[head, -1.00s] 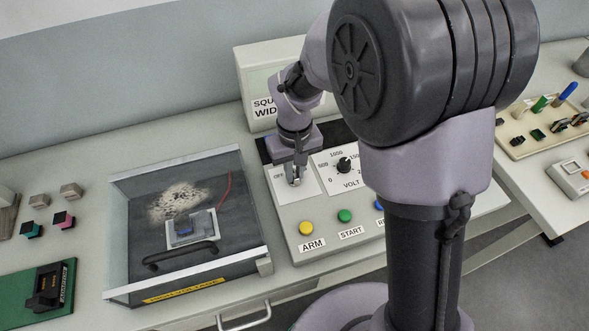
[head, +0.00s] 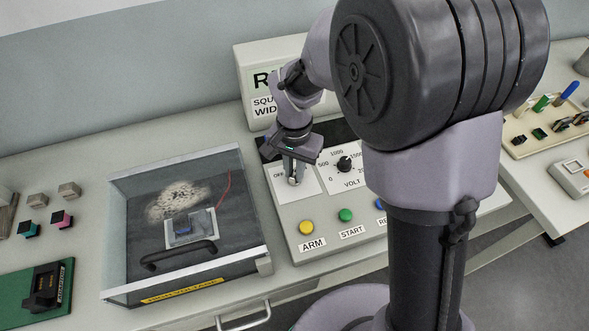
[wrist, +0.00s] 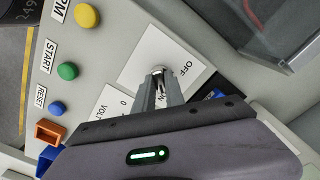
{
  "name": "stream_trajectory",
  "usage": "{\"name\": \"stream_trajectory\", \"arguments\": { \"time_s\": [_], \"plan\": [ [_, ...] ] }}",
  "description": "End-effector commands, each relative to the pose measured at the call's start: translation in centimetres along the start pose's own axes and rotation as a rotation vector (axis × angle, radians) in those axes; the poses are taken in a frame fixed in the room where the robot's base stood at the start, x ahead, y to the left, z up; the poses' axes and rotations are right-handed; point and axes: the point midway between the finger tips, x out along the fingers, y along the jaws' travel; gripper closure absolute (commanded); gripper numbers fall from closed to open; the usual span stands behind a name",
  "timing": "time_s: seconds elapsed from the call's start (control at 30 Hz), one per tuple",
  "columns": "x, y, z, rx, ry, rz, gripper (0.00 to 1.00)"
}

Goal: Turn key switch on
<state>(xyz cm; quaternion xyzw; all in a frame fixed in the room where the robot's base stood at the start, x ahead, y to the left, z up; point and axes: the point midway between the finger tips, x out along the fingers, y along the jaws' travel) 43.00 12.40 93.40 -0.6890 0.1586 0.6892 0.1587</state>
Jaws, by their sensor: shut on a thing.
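The key switch (wrist: 157,70) is a small metal knob on a white plate marked OFF on the control panel. My gripper (wrist: 160,92) is shut on it, with the two fingers on either side of the knob. In the head view my gripper (head: 295,181) points down onto the plate, and the fingers largely hide the switch.
The volt dial (head: 344,164) is just right of the plate. The ARM button (head: 306,228) and START button (head: 345,215) are in front. A clear-walled box with a handle (head: 180,255) stands left.

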Motion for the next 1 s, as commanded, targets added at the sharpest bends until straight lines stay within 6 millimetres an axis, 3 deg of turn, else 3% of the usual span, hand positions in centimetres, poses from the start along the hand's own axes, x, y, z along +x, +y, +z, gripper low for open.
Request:
{"name": "stream_trajectory", "arguments": {
  "time_s": [0.7,0.73,0.83,1.0],
  "plan": [
    [-0.06,-0.03,-0.06,0.069,0.002,-0.001,1.00],
    [-0.06,-0.03,-0.06,0.069,0.002,-0.001,0.84],
    [-0.06,-0.03,-0.05,0.069,0.001,-0.001,0.64],
    [-0.03,-0.01,-0.03,0.068,0.001,0.000,0.64]
  ]
}}
